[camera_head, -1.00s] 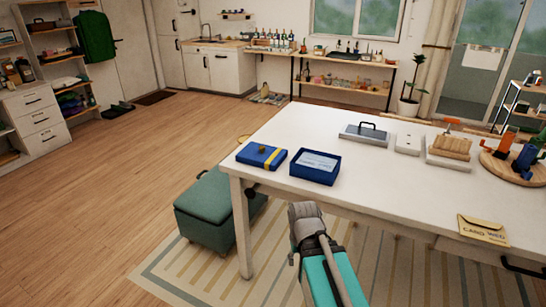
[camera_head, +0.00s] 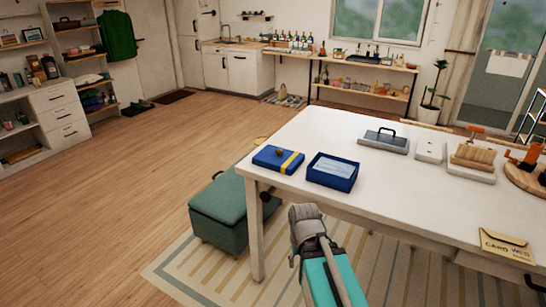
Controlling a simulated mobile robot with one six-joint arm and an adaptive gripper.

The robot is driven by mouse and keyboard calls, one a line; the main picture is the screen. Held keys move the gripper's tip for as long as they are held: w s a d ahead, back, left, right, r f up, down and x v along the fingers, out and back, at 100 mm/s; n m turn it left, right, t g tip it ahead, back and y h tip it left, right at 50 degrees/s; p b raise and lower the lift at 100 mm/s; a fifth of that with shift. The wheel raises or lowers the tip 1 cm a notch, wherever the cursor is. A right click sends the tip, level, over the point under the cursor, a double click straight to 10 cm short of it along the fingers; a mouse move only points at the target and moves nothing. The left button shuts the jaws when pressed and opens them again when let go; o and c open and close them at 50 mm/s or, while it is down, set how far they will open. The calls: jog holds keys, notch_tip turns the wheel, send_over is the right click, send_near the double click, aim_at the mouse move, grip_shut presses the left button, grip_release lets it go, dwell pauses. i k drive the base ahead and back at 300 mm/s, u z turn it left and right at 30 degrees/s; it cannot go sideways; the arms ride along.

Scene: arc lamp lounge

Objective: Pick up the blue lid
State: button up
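The blue lid (camera_head: 277,158) lies flat near the left end of the white table (camera_head: 330,124). It has a yellow stripe and a small round brownish knob on top. An open blue box (camera_head: 332,172) with a pale card inside stands just right of it. My arm reaches up from the bottom of the view, in front of the table. A dark part that may be my gripper (camera_head: 266,193) shows by the table's near left corner, below the lid and apart from it. Its fingers are too small and hidden to read.
A grey tray with a handle (camera_head: 383,141), a white block (camera_head: 430,150) and a board with a brown stack (camera_head: 473,158) stand further right on the table. An envelope (camera_head: 506,246) lies at the near edge. A green ottoman (camera_head: 222,208) stands at the table's left; the floor beyond is clear.

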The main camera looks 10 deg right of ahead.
aim_at(279, 159)
jog(key=i, duration=0.85)
jog(key=z, duration=0.05)
